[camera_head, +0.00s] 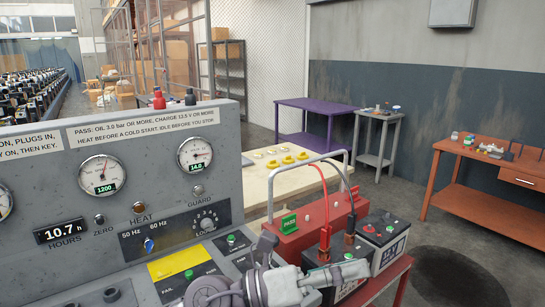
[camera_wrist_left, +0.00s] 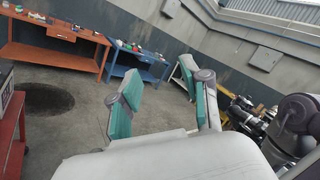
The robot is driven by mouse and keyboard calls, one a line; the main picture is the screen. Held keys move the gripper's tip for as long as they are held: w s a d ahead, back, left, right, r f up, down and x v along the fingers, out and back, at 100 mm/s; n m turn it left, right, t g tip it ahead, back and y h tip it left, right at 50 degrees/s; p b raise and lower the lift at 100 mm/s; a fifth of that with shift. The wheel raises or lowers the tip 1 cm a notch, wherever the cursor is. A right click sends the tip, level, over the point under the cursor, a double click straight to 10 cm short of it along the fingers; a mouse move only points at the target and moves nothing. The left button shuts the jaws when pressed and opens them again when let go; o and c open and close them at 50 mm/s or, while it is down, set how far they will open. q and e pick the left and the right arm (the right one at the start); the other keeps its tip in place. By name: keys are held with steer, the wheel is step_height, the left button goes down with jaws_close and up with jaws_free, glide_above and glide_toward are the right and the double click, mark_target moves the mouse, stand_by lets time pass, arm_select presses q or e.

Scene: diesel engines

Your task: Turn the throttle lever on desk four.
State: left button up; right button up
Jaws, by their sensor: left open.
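The grey control console (camera_head: 130,165) fills the left of the head view, with gauges, a blue switch (camera_head: 149,244) and a load knob (camera_head: 206,222). I cannot make out a throttle lever for certain; my left arm covers part of the console's lower front. My left gripper (camera_head: 318,272) is low in the head view, at the console's right end and in front of the batteries. In the left wrist view its two teal-padded fingers (camera_wrist_left: 163,100) are spread apart, with only floor and distant tables between them. My right gripper is in neither view.
A red charger box (camera_head: 310,222) and batteries (camera_head: 383,238) with cables stand on a red stand right of the console. Behind are a pale table (camera_head: 262,190), a purple table (camera_head: 315,107) and an orange desk (camera_head: 480,195). Floor between them is clear, with a dark patch.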

arm_select(q)
steer(key=w+a+n+t+y, duration=0.35)
steer(key=a+n+t, duration=0.35)
steer(key=n+t, duration=0.4)
steer(key=w+a+n+t+y, duration=0.35)
steer(key=a+n+t, duration=0.45)
steer(key=n, duration=0.5)
steer(key=s+a+f+n+g+y, duration=0.2)
steer(key=a+f+n+g+y, duration=0.1)
steer(key=a+f+n+y, duration=0.55)
steer(key=s+a+f+n+g+y, duration=0.1)
steer(key=a+f+n+g+y, duration=0.35)
steer(key=f, duration=0.65)
steer(key=s+a+f+n+g, duration=0.25)
steer(key=s+f+g, duration=0.25)
steer(key=s+f, duration=0.45)
steer(key=s+a+f+n+g, duration=0.25)
steer(key=s+f+g, duration=0.35)
steer(key=s, duration=0.7)
step_height(320, 180, down, 27)
steer(key=s+d, duration=0.1)
steer(key=s, duration=0.1)
steer(key=s+a+f+g, duration=0.1)
steer(key=s+a+f, duration=0.2)
steer(key=s+f, duration=1.3)
